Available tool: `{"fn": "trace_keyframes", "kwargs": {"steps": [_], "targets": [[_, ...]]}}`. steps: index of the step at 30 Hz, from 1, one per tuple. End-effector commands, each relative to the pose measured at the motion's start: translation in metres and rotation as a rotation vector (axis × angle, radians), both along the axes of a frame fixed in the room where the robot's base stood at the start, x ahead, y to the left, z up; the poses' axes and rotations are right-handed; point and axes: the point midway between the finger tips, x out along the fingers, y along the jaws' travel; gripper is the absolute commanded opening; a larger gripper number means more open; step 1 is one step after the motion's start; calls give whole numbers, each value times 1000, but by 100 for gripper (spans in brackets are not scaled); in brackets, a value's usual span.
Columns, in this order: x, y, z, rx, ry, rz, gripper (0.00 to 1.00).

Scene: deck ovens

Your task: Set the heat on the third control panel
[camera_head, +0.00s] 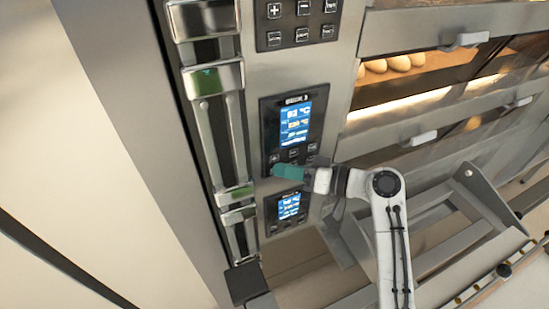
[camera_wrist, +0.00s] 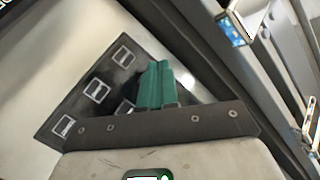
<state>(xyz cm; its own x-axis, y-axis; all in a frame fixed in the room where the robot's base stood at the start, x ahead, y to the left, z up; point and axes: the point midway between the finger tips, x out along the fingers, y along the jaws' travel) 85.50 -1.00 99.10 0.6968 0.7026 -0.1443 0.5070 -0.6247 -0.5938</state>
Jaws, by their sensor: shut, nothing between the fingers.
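The control panel (camera_head: 267,128) whose blurred label ends in a 3 is black, with a lit blue screen (camera_head: 294,121) and dark buttons below it. In the wrist view the shut fingers (camera_wrist: 155,68) lie over a black panel (camera_wrist: 97,72) with several white-outlined buttons. They partly cover one button (camera_wrist: 125,106). I cannot tell whether the fingertips touch the panel.
Another panel (camera_head: 299,36) sits above and one with a lit screen (camera_head: 288,207) below. A metal rail with bright handles (camera_head: 213,80) runs along the left. Oven windows with bread (camera_head: 398,63) and door handles (camera_head: 465,41) are at right. Metal brackets (camera_head: 483,200) stand at lower right.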

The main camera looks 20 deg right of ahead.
Motion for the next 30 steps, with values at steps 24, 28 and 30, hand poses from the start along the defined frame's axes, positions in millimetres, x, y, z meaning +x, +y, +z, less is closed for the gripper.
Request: {"fn": "trace_keyframes", "kwargs": {"steps": [24,28,30], "targets": [[8,0,0,0,0,0,0],[8,0,0,0,0,0,0],[9,0,0,0,0,0,0]]}}
